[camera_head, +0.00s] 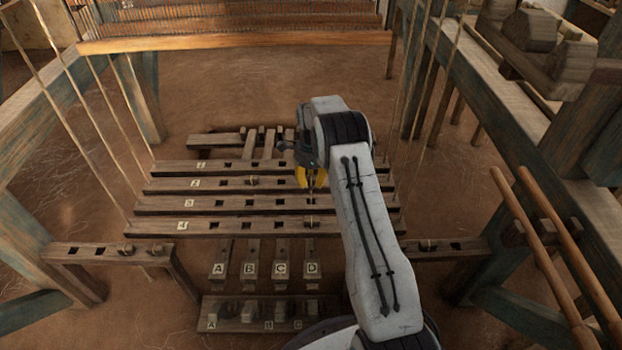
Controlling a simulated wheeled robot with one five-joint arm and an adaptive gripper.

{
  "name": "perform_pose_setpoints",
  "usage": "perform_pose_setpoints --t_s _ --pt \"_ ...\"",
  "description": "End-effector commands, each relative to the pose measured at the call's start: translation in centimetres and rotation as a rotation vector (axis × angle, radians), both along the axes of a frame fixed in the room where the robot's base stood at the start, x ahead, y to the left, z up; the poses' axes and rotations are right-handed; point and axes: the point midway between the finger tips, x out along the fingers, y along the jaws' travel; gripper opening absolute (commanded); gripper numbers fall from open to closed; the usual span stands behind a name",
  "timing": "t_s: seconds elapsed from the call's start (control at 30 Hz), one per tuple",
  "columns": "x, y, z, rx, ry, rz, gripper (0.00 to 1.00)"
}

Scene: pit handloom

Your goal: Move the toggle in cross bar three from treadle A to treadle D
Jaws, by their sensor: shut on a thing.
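Cross bar three (165,204) is the third of the stacked wooden bars, marked 3. Its slots above treadles A, B and C look dark and empty. My gripper (312,188) has yellow fingers and points down over the bar's right part, in line with treadle D. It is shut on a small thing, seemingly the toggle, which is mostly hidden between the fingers. I cannot tell whether it is in the slot or above it. Treadle A (219,269) is at the left of the lettered row and treadle D (311,269) at its right.
Cross bars one (180,167), two (170,184) and four (160,226) lie close around bar three. A toggle (252,181) sits in bar two above treadle B. A block rack (225,326) stands in front. Cords and loom posts flank both sides.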

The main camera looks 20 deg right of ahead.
Motion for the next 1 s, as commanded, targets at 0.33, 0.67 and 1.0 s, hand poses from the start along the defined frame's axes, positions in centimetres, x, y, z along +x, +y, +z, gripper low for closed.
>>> perform_pose_setpoints --t_s 0.33,0.67,1.0 --pt "0.0 0.0 -2.4 0.0 0.0 0.0 0.05" --pt "0.0 0.0 -4.4 0.001 0.002 0.0 0.05" --pt "0.0 0.0 -6.5 0.0 0.0 0.0 0.05"
